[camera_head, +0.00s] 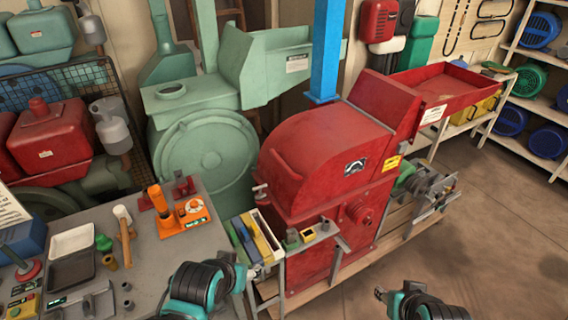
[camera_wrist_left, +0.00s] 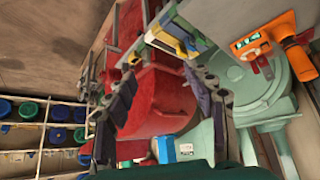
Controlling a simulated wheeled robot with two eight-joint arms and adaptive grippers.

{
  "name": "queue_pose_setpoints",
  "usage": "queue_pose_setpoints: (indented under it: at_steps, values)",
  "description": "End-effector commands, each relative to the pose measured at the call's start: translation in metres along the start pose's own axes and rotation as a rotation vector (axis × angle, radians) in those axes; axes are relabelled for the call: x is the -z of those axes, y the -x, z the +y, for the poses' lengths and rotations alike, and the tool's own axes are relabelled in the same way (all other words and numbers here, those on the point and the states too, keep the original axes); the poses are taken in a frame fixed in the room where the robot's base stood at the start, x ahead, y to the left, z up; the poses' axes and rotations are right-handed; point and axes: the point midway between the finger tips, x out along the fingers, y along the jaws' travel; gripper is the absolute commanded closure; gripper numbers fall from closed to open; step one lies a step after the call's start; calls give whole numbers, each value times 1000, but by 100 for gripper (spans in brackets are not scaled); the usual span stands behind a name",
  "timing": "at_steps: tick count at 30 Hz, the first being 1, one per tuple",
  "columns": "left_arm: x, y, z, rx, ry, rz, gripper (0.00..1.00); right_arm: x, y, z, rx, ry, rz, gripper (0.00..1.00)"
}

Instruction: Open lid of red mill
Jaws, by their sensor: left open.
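The red mill (camera_head: 345,210) stands in the middle of the head view. Its rounded red lid (camera_head: 318,150) is down on the body, with a small handle (camera_head: 260,188) at its front left edge. The mill also shows in the left wrist view (camera_wrist_left: 155,95), turned upside down. My left gripper (camera_wrist_left: 160,72) is open and empty, its two fingers framing the red mill, with no contact visible. My left arm (camera_head: 200,285) shows at the bottom of the head view. My right arm (camera_head: 425,305) is at the lower right, low beside the mill's base; its fingers are not clear.
A grey workbench (camera_head: 165,265) with an orange tool (camera_head: 183,212) stands left of the mill. A narrow stand of coloured items (camera_head: 258,240) is by the mill's front left. A green mill (camera_head: 205,150) stands behind it. A blue post (camera_head: 326,50) rises behind the lid. Floor at right is clear.

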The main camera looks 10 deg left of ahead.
Motion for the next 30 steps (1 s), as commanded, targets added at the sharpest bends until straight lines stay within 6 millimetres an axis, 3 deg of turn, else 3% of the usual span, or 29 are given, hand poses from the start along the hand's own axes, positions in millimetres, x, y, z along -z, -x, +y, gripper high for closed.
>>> queue_pose_setpoints:
  at_steps: [4,8,12,18,24,30]
  values:
    - [36,-10,8,-38,78,50,61,0,0,0,0,0,0,60]
    - [93,-30,20,-105,217,133,61,1,1,0,0,0,0,60]
    - [155,-61,30,-189,392,226,61,1,2,0,0,0,0,60]
    - [228,-116,34,-313,650,348,61,2,2,0,0,0,0,60]
    - [277,-179,26,-440,913,459,61,2,3,0,0,0,0,60]
    - [295,-238,11,-554,1150,549,61,3,4,0,0,0,0,60]
